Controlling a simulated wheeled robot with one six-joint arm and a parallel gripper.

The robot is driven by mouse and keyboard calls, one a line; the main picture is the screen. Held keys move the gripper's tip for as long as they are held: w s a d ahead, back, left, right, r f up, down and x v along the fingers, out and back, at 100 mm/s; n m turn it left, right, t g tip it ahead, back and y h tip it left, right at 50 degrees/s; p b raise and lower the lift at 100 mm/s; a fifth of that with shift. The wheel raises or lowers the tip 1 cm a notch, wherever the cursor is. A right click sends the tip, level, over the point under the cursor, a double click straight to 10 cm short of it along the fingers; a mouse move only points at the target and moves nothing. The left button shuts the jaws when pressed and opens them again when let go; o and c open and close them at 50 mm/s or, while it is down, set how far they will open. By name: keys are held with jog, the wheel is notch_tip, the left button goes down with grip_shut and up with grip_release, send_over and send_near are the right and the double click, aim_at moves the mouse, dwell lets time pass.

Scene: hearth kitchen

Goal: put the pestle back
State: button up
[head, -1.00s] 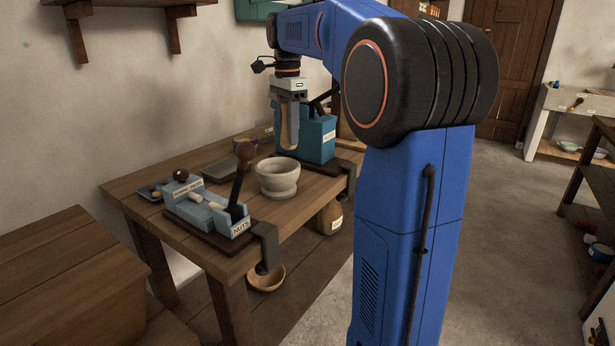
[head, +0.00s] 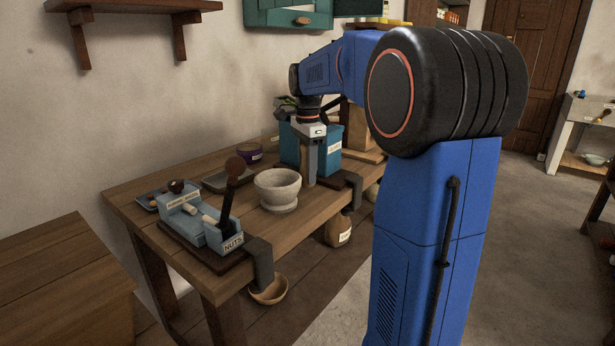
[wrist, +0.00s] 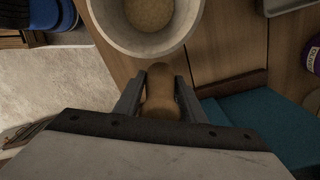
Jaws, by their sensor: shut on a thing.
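My gripper (head: 309,172) points down between the stone mortar and the teal holder. It is shut on a light-brown wooden pestle (wrist: 160,92), which shows between the two fingers in the wrist view. The fingers hide part of the pestle in the head view, and I cannot tell whether its lower end touches anything. The pale stone mortar (head: 278,190) stands upright just left of the gripper; the wrist view shows brownish contents inside it. The teal holder (head: 328,152) is just behind and right of the gripper.
A light-blue block (head: 205,222) labelled NUTS stands at the table's front left, with a dark-handled tool (head: 232,185) upright in it. A purple-banded jar (head: 250,153) and a grey tray (head: 226,180) are behind the mortar. A wooden bowl (head: 270,290) is below the table edge.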

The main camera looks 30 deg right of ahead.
jog(key=shift+f, duration=1)
jog(key=shift+f, duration=0.15)
jog(key=o, duration=1.4)
notch_tip(320, 180, up, 12)
jog(key=shift+r, duration=0.15)
